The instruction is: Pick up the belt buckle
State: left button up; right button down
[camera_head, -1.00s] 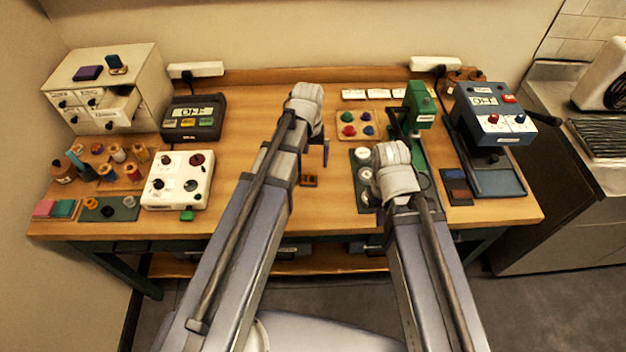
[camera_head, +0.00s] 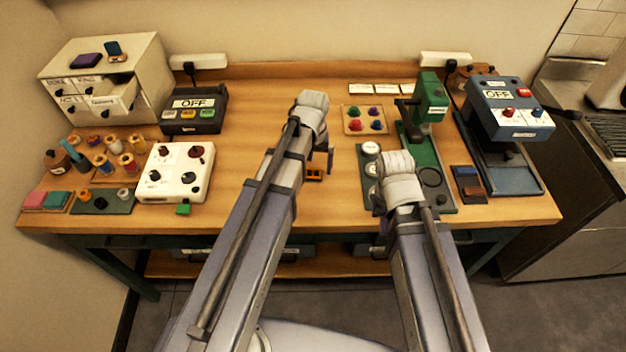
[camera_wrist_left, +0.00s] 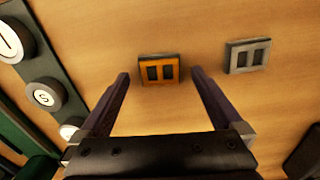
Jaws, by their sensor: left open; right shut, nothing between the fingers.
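A brass-orange belt buckle (camera_wrist_left: 160,60), a flat frame with two dark openings, lies on the wooden table. It also shows in the head view (camera_head: 314,175), partly beside my left arm. A similar grey buckle (camera_wrist_left: 247,55) lies to its right in the left wrist view; I cannot make it out in the head view. My left gripper (camera_wrist_left: 160,75) is open above the table, its fingertips on either side of the orange buckle in the picture, apart from it. My right gripper (camera_head: 385,226) is shut and empty near the table's front edge, its fingers mostly hidden by its arm.
A dark green mat with round white-topped pieces (camera_wrist_left: 42,93) lies left of the buckle in the wrist view. A green press (camera_head: 430,105) and a blue device marked OFF (camera_head: 508,110) stand at the right. A white control box (camera_head: 175,172) stands left. Bare tabletop surrounds the buckles.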

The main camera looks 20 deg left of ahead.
pick_arm(q)
jog(key=shift+f+b, duration=0.3)
jog(key=shift+f, duration=0.5)
jog(key=shift+r, duration=0.1)
pick_arm(e)
jog(key=shift+f, duration=0.75)
pick_arm(q)
jog(key=shift+c, duration=0.4)
jog(key=c, duration=1.3)
pick_arm(e)
jog(key=shift+r, duration=0.1)
